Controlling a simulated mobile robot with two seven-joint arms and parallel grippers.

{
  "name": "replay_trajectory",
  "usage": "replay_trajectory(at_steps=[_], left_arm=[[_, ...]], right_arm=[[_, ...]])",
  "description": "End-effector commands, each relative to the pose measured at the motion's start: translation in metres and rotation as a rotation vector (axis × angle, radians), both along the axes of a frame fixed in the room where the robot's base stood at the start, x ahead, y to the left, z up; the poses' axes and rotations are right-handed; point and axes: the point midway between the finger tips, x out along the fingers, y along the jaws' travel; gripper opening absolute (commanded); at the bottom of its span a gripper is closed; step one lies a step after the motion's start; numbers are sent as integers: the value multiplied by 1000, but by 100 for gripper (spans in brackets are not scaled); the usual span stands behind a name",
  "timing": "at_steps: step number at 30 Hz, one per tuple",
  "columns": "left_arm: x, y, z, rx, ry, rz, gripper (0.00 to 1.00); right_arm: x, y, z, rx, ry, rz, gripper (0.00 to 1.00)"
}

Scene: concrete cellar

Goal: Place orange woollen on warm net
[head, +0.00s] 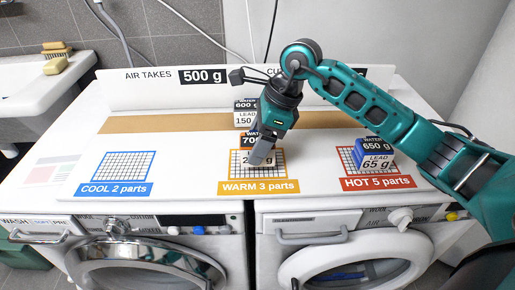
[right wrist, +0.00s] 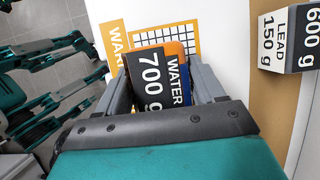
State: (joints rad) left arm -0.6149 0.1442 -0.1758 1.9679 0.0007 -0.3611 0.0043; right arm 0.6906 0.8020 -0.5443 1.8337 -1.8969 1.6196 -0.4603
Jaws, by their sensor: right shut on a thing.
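The orange woollen block, with a dark "WATER 700 g" label, is partly hidden by my right gripper (head: 262,157) in the head view. Its label (head: 249,140) shows just left of the fingers. In the right wrist view the block (right wrist: 152,72) sits between both fingers, with an orange patch at its far edge. My right gripper is shut on it. The warm net (head: 286,161), a grid with an orange frame and a "WARM 3 parts" label, is under the gripper and block. Whether the block touches the net is unclear. My left gripper is not in view.
A blue block (head: 374,155) is on the hot net (head: 348,158) at right. A white-faced block marked 150 g (head: 244,119) stands behind, on the brown strip (head: 180,123). The cool net (head: 119,166) at left is empty. A white panel (head: 150,92) stands along the back.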

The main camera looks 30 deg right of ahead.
Motion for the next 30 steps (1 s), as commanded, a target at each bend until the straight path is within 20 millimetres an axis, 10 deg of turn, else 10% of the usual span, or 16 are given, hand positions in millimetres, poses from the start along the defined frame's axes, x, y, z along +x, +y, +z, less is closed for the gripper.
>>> replay_trajectory(at_steps=[15, 16, 23, 30], left_arm=[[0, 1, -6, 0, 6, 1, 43], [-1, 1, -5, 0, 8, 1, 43], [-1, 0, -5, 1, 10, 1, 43], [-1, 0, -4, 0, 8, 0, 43]], right_arm=[[0, 0, -26, 0, 0, 1, 30], [0, 0, -25, -1, 0, 0, 71], [0, 0, -24, 0, 1, 0, 93], [0, 0, -23, 0, 1, 0, 94]])
